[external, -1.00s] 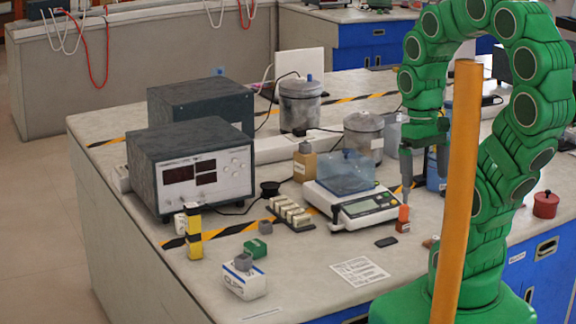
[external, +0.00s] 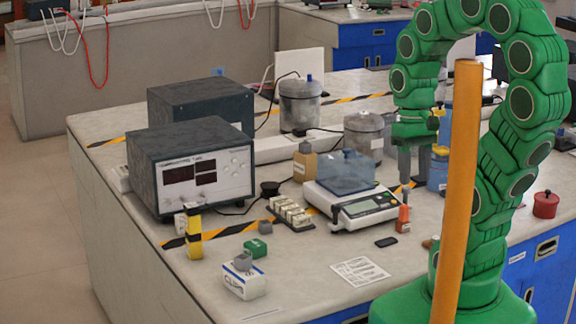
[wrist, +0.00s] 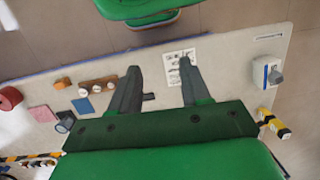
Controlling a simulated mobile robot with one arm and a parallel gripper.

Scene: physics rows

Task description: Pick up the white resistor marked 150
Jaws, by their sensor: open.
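Several whitish blocks (external: 290,211) stand in a row on a dark tray (external: 303,229) left of the scale in the external view. They may be the resistors. The marking 150 cannot be read on any of them. My gripper (external: 421,183) hangs above the right part of the bench, to the right of the scale and well apart from that row. In the wrist view my gripper (wrist: 160,68) is open, with two dark fingers apart and nothing between them. I cannot pick out the white resistor for sure in the wrist view.
A scale (external: 370,208) with a clear cover stands between the row and my gripper. A red-orange object (external: 403,220) stands near my fingers. A printed sheet (external: 360,271) lies near the front edge. An orange post (external: 455,200) partly blocks the external view.

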